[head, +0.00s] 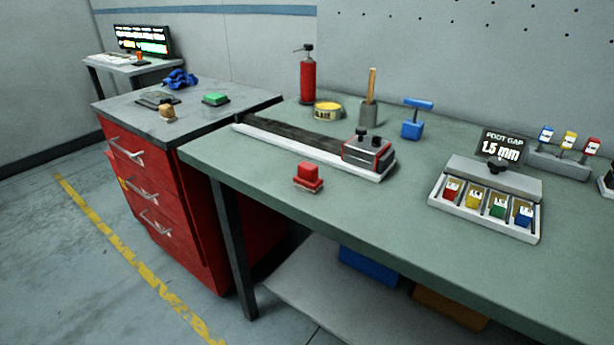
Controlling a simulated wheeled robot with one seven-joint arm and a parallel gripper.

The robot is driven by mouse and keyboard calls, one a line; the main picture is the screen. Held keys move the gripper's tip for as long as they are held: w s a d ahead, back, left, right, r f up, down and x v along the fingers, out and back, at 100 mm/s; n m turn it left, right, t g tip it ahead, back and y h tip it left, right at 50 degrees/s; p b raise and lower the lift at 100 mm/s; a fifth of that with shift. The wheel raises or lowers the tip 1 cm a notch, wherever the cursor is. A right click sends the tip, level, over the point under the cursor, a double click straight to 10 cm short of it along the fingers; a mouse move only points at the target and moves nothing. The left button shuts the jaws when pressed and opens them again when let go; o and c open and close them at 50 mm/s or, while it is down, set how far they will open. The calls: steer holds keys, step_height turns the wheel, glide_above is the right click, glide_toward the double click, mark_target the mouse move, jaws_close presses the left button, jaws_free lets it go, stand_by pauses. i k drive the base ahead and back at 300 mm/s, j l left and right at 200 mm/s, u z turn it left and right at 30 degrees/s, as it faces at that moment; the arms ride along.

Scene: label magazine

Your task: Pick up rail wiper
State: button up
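Nothing in view is labelled as the rail wiper, so I cannot tell for certain which thing it is. A small red block with a raised grip (309,178) sits on the green bench top, in front of the rail. A blue block with a T-shaped handle (412,129) stands upright behind the rail, toward the back wall. The long dark rail (290,133) lies along the bench's left part, with a grey and red carriage (368,151) at its right end. My gripper is not in view.
The green bench (400,222) also holds a red extinguisher-like bottle (307,80), a yellow tin (328,110), a brush holder (369,113) and a tray of colored blocks (480,221). A red drawer cabinet (190,225) adjoins at left. Floor in front is clear.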

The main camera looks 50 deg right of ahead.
mark_target(307, 179)
steer(key=z, duration=1.55)
